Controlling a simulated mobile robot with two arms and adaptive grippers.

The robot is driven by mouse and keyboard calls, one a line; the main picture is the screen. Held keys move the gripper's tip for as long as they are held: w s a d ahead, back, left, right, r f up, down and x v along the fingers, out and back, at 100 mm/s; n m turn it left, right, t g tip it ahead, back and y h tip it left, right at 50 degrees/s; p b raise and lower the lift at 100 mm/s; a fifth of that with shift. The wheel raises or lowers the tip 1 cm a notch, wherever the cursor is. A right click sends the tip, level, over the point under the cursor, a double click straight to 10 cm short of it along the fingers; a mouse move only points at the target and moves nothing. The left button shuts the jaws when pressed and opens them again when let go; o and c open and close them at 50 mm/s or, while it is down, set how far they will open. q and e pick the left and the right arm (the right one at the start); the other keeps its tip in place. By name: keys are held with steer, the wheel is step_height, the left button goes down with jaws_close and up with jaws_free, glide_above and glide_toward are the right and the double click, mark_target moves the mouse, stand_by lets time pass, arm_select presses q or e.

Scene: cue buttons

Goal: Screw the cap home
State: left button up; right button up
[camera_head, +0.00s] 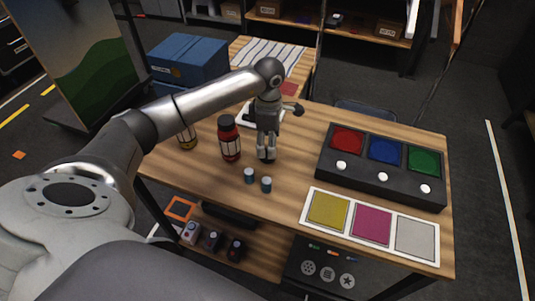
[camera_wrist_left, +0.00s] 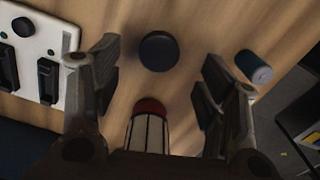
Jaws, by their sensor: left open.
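A red bottle (camera_head: 236,145) with a pale label and a black cap (camera_head: 227,121) stands upright on the wooden table; whether the cap is tight cannot be told. In the left wrist view the lower part of a red bottle with a striped label (camera_wrist_left: 148,130) shows at the bottom edge. My left gripper (camera_head: 266,156) points down just right of the bottle, its fingers apart and empty. In the left wrist view a dark round disc (camera_wrist_left: 159,51) lies beyond the open fingers; it may be a loose cap. My right gripper is not in view.
A white switch plate (camera_wrist_left: 62,18) lies behind the gripper. A button box (camera_head: 325,165) and a colour-square card (camera_head: 306,216) fill the right side.

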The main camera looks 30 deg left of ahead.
arm_select(q)
step_height(320, 180, down, 4)
steer(key=shift+d+f+p, duration=0.1)
steer(key=shift+p, duration=1)
steer(key=shift+f, duration=0.35)
steer(key=c, duration=0.9)
steer(key=shift+r, duration=0.1)
steer(key=shift+w+r, duration=0.1)
steer(key=shift+r, duration=0.4)
steer(key=s+d+r+b, duration=0.3)
steer(key=s+r, duration=0.3)
steer(key=s+d+r+b, duration=0.3)
steer(key=s+r, duration=0.3)
steer(key=shift+s+d, duration=0.25)
steer(key=shift+d, duration=0.05)
